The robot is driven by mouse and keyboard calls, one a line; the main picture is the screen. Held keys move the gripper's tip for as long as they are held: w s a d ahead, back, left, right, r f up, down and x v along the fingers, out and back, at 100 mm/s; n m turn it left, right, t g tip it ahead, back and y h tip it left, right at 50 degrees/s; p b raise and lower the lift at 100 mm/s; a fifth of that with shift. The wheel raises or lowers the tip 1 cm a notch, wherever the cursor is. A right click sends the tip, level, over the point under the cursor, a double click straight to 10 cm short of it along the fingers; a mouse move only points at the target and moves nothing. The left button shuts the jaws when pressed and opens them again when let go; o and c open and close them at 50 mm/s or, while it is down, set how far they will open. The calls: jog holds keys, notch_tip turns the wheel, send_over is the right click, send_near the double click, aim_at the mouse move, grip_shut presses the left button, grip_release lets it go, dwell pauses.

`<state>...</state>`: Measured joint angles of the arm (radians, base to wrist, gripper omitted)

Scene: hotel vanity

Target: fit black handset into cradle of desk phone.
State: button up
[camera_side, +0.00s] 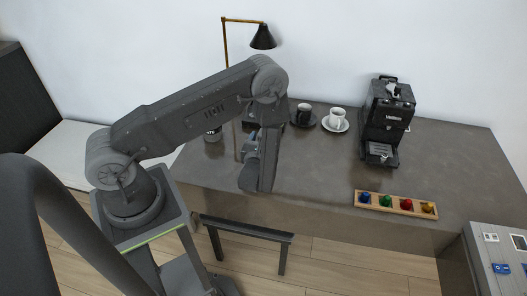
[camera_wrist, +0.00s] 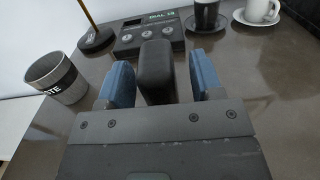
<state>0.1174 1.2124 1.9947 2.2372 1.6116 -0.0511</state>
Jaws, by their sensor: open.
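In the wrist view the black handset (camera_wrist: 155,66) stands between the two blue fingers of my gripper (camera_wrist: 161,82). A gap shows between the handset and the right finger; the left finger looks very close to it, and I cannot tell if they touch. My gripper is open. The dark desk phone (camera_wrist: 127,42), with a lit display and round knobs, lies just beyond the handset. The handset hides part of the phone, and I cannot make out its cradle. In the side view my arm covers most of the phone and the handset, and only a blue part of my gripper (camera_side: 251,149) shows.
A bin (camera_wrist: 52,80) stands left of my gripper, near the lamp base (camera_wrist: 95,41). A black cup (camera_side: 303,115) and a white cup (camera_side: 337,117) stand on saucers to the right. Farther right are a coffee machine (camera_side: 386,122) and a wooden capsule tray (camera_side: 395,204). The middle counter (camera_side: 305,170) is clear.

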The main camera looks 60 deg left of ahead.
jog(key=shift+c, duration=0.2)
grip_shut()
dwell(0.4)
